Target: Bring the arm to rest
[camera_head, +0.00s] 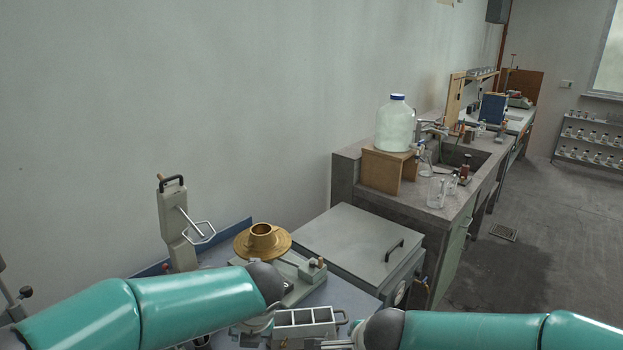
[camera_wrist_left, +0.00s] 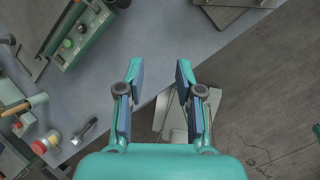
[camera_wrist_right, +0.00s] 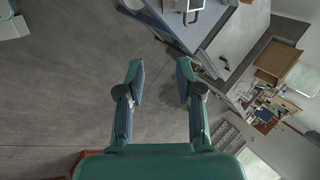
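My left arm comes in from the left in the head view and reaches over the near bench; its gripper is not clearly seen there. In the left wrist view my left gripper (camera_wrist_left: 157,80) is open and empty, above the edge of the blue-grey bench top (camera_wrist_left: 150,40). My right arm comes in from the lower right in the head view, its gripper also not clearly seen. In the right wrist view my right gripper (camera_wrist_right: 158,82) is open and empty, with the concrete floor (camera_wrist_right: 70,90) below and the bench at the top of the picture.
On the near bench stand a brass flanged piece (camera_head: 263,241), a grey three-compartment holder (camera_head: 304,325), an upright lever device (camera_head: 173,215) and a grey lidded box (camera_head: 350,238). Behind, a large bottle (camera_head: 396,125) stands on a wooden stand. A green-framed device (camera_wrist_left: 80,35) lies left of the left gripper.

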